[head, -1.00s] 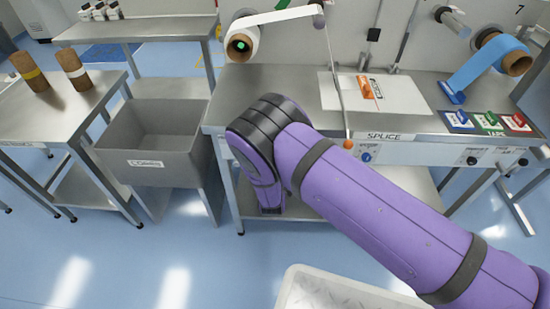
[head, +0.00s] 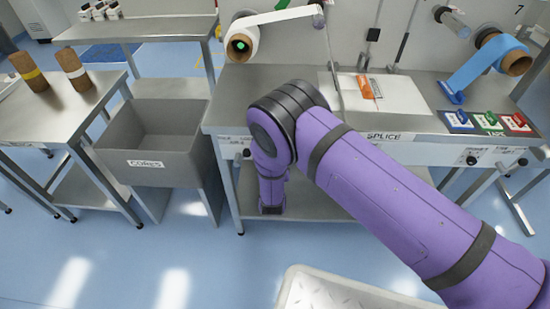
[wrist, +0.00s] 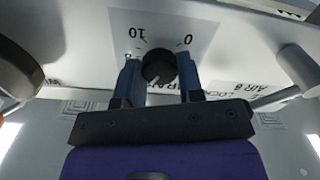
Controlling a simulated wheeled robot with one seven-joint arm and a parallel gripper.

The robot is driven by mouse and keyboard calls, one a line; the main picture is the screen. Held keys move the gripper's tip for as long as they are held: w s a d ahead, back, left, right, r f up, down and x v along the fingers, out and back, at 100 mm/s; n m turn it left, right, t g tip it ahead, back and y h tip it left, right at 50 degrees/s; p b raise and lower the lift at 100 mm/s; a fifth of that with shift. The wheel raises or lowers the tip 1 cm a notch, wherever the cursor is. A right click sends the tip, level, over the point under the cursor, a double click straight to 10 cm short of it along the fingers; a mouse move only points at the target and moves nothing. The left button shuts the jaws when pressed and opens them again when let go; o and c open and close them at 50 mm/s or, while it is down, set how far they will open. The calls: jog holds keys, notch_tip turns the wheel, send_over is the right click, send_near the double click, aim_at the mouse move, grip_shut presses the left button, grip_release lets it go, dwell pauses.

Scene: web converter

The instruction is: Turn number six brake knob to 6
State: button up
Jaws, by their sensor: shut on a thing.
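A round black knob (wrist: 158,67) sits on a white dial plate (wrist: 196,28) in the wrist view. The plate appears upside down, with printed 0 and 10 marks. A pale pointer line on the knob points toward the lower left of the picture. My gripper (wrist: 159,62) has its two blue fingers on either side of the knob and is shut on it. Lettering below the knob is partly covered by my gripper, so I cannot read its number. In the head view my purple arm hides my gripper and the knob.
A steel bench (head: 285,92) with a SPLICE label stands in front of me, bearing an orange-handled tool (head: 365,87) and blue, green and red pieces. A grey CORES bin (head: 150,172) stands left. In the wrist view, a pale cylinder (wrist: 298,66) is close at right and a dark round part (wrist: 18,72) at left.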

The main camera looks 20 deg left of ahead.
jog(key=shift+f, duration=0.1)
jog(key=o, duration=0.9)
jog(key=shift+s, duration=0.15)
jog(key=v, duration=1)
jog(key=shift+s+d, duration=0.1)
jog(key=shift+s, duration=0.2)
